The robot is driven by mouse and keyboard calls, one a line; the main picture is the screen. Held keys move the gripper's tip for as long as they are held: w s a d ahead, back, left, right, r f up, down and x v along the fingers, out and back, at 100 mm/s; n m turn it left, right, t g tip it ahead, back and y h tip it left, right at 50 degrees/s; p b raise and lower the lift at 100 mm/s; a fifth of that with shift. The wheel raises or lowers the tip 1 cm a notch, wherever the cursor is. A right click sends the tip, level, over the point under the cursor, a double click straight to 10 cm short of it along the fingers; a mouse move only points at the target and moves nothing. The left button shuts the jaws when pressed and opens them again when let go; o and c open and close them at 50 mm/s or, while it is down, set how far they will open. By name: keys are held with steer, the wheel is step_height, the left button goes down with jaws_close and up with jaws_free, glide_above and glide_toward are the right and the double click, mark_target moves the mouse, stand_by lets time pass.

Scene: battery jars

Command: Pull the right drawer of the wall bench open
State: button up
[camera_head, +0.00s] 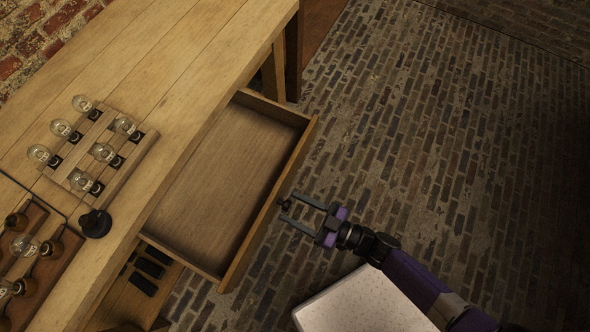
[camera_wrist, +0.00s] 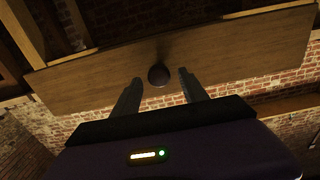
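The right drawer (camera_head: 222,178) of the wall bench (camera_head: 150,75) is pulled well out, and its wooden inside is empty. Its front panel also shows in the wrist view (camera_wrist: 230,62), with a round dark knob (camera_wrist: 158,75) in the middle. My gripper (camera_head: 288,208) is at the drawer front, by the knob. In the wrist view its two fingers stand on either side of the knob, open, with a gap on each side.
Several glass bulbs on a wooden block (camera_head: 126,172) and a dark dial (camera_head: 95,223) are on the bench top. More bulbs on a board (camera_head: 50,262) are at the left. Dark items (camera_head: 148,266) lie on a lower shelf. The brick floor (camera_head: 430,150) right of the drawer is clear.

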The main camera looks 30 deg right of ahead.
steer(key=b+v, duration=0.1)
steer(key=v, duration=0.6)
steer(key=shift+s+d, duration=0.2)
steer(key=shift+s, duration=0.15)
stand_by(0.5)
